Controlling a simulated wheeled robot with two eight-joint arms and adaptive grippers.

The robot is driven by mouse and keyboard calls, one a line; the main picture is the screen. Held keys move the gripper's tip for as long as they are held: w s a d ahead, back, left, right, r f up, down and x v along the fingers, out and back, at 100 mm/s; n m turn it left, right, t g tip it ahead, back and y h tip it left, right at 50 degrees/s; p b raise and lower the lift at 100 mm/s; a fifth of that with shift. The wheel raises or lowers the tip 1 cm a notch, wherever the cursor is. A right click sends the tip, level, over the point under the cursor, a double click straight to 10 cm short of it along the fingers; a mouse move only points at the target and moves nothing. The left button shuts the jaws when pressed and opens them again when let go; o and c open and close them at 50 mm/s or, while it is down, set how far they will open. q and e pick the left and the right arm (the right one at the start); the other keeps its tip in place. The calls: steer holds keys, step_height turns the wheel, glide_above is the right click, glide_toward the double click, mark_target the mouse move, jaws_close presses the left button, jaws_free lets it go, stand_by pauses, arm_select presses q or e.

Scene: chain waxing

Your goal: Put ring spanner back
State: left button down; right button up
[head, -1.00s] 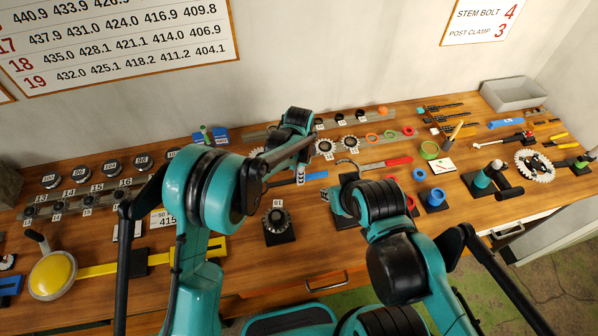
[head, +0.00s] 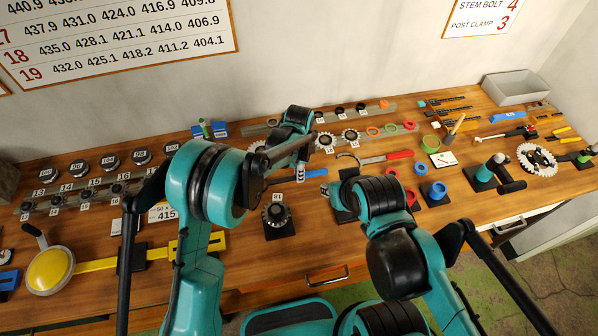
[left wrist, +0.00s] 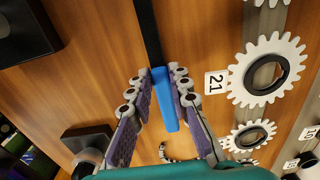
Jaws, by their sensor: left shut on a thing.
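A tool with a blue handle and a dark straight shaft, which I take to be the ring spanner (head: 313,174), lies along the bench in the head view. Its blue handle (left wrist: 164,98) is between the fingers in the left wrist view, and the shaft runs off the top edge. Its ring end does not show. My left gripper (head: 300,172) is shut on the handle, with its two fingers (left wrist: 160,92) on either side.
White chainrings, one marked 21 (left wrist: 268,72), stand close beside the handle. A sprocket on a black stand (head: 276,215) is nearer the front. A red-handled tool (head: 386,158) lies to the right, and a grey bin (head: 515,90) stands at the back right.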

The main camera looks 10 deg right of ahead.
arm_select(q)
steer(key=shift+f, duration=0.2)
steer(key=c, duration=1.3)
jaws_free()
steer(key=shift+r, duration=0.1)
step_height(320, 180, up, 12)
steer(key=shift+f, duration=0.1)
steer(key=shift+a, duration=0.1)
